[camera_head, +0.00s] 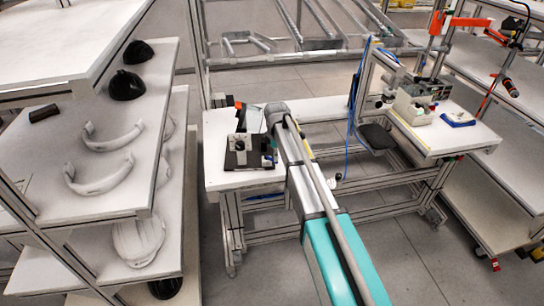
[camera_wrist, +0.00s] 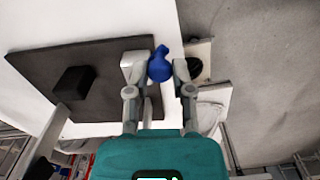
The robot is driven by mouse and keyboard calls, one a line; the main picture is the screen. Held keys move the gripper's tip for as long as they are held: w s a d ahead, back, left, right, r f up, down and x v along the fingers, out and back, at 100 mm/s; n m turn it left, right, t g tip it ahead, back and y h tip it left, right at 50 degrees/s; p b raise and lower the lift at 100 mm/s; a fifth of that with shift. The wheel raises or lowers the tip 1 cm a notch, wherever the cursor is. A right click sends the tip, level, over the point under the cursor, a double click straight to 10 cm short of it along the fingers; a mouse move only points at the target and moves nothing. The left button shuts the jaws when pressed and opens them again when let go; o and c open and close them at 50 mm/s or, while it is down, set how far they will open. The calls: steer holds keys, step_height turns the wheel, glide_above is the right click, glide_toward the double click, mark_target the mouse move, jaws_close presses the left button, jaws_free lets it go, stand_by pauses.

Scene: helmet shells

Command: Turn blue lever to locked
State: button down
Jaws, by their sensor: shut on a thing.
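The blue lever (camera_wrist: 159,67) shows in the wrist view, with a rounded body and a narrower end pointing up in the picture. My gripper (camera_wrist: 158,78) has one finger on each side of it and is shut on it. The lever stands at the edge of a dark base plate (camera_wrist: 110,55), which lies on a white table top. The fixture (camera_head: 238,150) on its dark plate also shows in the head view, at the far end of my arm. Any locked marking is not visible.
A black block (camera_wrist: 74,82) sits on the plate, left of my fingers. White shelves (camera_head: 85,160) with helmet parts stand at the left. A second bench (camera_head: 440,130) with a device stands at the right. Open floor lies between the benches.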

steer(key=n, duration=0.1)
steer(key=w+d+n, duration=0.1)
steer(key=n, duration=0.2)
steer(key=shift+w+d+n, duration=0.15)
steer(key=shift+w+n, duration=0.15)
steer(key=w+n, duration=0.1)
steer(key=n, duration=0.2)
steer(key=shift+w+d, duration=0.1)
steer(key=shift+w, duration=0.1)
steer(key=shift+w+n, duration=0.35)
steer(key=shift+n, duration=0.75)
steer(key=shift+c, duration=2.4)
jaws_free()
steer(key=shift+r, duration=0.1)
